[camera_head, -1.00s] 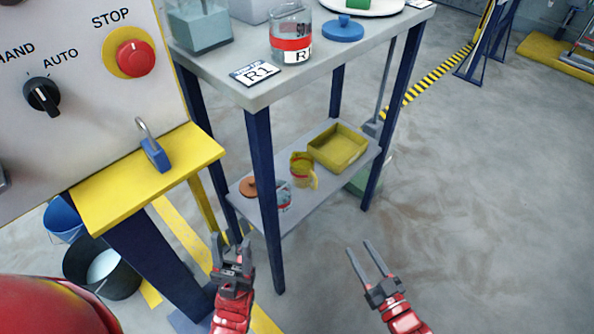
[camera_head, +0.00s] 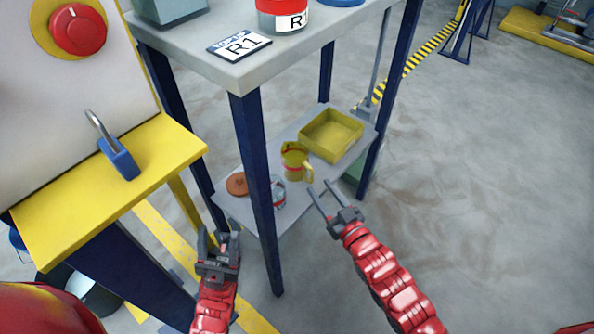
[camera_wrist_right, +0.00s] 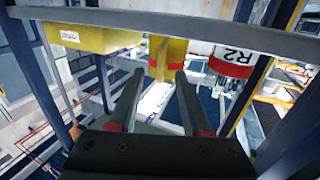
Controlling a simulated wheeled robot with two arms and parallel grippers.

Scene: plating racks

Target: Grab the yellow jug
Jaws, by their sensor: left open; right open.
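The yellow jug (camera_head: 293,162) stands upright on the lower shelf (camera_head: 233,205) of the grey table, with a red band and its handle towards the right. My right gripper (camera_head: 319,187) is open and empty, its fingertips just right of and below the jug in the head view. In the right wrist view, the jug (camera_wrist_right: 168,55) lies beyond the gap between the open fingers (camera_wrist_right: 160,74); I see no contact. My left gripper (camera_head: 219,232) is open and empty, low at the left, beside the front table leg.
A yellow tray (camera_head: 331,134) lies behind the jug. The front blue leg (camera_head: 257,160) and tabletop edge (camera_head: 235,80) frame the shelf.

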